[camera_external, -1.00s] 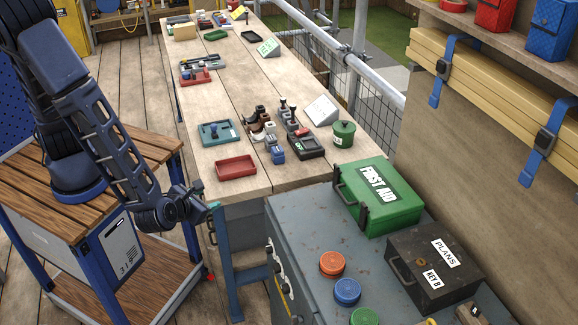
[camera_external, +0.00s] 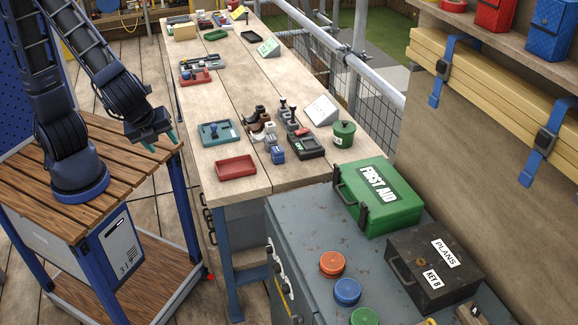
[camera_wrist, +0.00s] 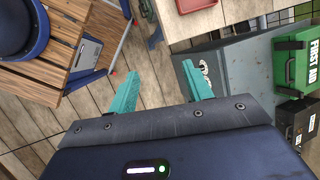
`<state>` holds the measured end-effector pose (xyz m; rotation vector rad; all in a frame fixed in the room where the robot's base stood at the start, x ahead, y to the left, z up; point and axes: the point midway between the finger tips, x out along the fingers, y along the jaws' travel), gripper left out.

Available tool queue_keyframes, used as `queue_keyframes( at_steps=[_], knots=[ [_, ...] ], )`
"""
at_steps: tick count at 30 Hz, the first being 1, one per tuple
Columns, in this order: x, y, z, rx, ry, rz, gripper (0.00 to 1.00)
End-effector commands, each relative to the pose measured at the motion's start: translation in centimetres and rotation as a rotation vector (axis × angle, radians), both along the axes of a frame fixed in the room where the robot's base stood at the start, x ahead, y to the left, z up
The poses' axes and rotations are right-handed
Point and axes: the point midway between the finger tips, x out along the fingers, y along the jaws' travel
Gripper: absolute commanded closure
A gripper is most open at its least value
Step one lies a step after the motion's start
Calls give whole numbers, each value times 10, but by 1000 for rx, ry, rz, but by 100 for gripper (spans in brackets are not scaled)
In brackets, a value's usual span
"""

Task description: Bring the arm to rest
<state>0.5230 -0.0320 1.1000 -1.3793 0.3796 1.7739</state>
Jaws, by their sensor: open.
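My gripper (camera_external: 160,143) is at the right edge of my wooden-topped cart in the external view, pointing down beside the long workbench (camera_external: 189,115). In the wrist view my gripper (camera_wrist: 155,88) shows two teal fingers spread wide apart. Nothing is between them but the plank floor (camera_wrist: 150,95) further below. In the external view the fingers are small and partly hidden by the gripper's dark body. The arm is folded back above the cart.
The workbench carries a red tray (camera_external: 236,167), a teal tray (camera_external: 217,133) and several small parts. A grey cabinet (camera_external: 290,235) at the front holds a green first aid box (camera_external: 378,197), a dark plans box (camera_external: 436,267) and coloured lids. Open floor lies between cart and bench.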

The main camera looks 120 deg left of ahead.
Motion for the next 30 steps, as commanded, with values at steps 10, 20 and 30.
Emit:
queue_keyframes(
  at_steps=[10, 20, 30],
  knots=[
    [-47, -9, 50, -181, -217, 266, 50],
    [-92, -23, 89, -352, -406, 501, 50],
    [-134, -41, 118, -515, -564, 701, 50]
  ],
)
